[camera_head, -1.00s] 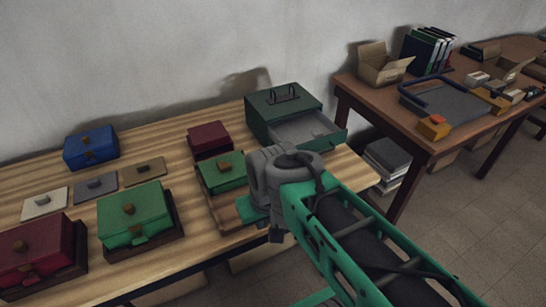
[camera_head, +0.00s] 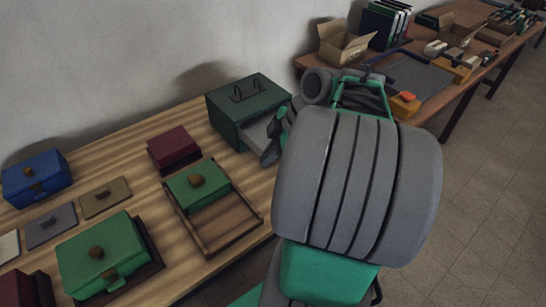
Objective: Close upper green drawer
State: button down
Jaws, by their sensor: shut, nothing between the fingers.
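The dark green drawer box (camera_head: 226,118) with a black top handle stands at the back right of the striped wooden table. Its drawer (camera_head: 256,134) is pulled out toward the lower right, and part of its grey inside shows. My gripper (camera_head: 281,126) is shut and empty, beside the drawer's right part and mostly hidden by my own large grey arm link. I cannot tell whether it touches the drawer.
A green lidded box (camera_head: 196,186) sits in a wooden tray (camera_head: 238,224) in front. A dark red box (camera_head: 173,149), a larger green box (camera_head: 102,257) and a blue box (camera_head: 36,177) stand further left. A brown table (camera_head: 455,98) with cartons and folders stands at right.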

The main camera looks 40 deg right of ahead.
jog(key=s+d+r+n+t+y, duration=0.1)
jog(key=s+d+r+n+t, duration=0.1)
jog(key=s+d+n, duration=0.45)
jog(key=w+a+f+m, duration=0.1)
jog(key=w+a+f, duration=0.1)
jog(key=w+f, duration=0.6)
jog(key=shift+w+a+f+m, duration=0.2)
jog(key=shift+w+m, duration=0.15)
jog(key=shift+w, duration=0.5)
jog(key=shift+w, duration=0.1)
